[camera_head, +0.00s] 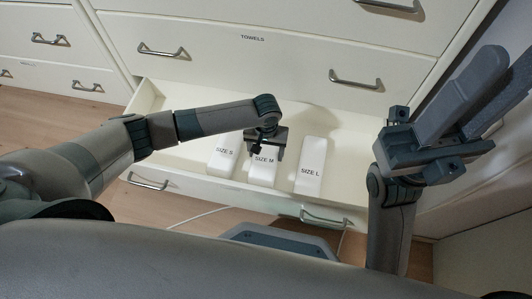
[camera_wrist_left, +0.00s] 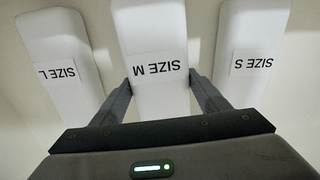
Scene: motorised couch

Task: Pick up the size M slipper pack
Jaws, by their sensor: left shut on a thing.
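The size M slipper pack (camera_head: 262,171) is a white pack lying in the open drawer between the other two packs. My left gripper (camera_head: 262,147) is over its far end in the head view. In the left wrist view the size M pack (camera_wrist_left: 158,60) runs between the two fingers (camera_wrist_left: 163,88), which are shut on it from both sides. The label "SIZE M" shows upside down there. I cannot tell whether the pack is lifted off the drawer floor. My right gripper (camera_head: 478,92) is raised at the right, away from the packs; its finger gap is unclear.
The size S pack (camera_head: 223,155) lies to the left and the size L pack (camera_head: 311,167) to the right in the drawer (camera_head: 346,198). The shut towels drawer (camera_head: 257,60) is above. A blue-grey object (camera_head: 285,240) and a thin white cable lie in front.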

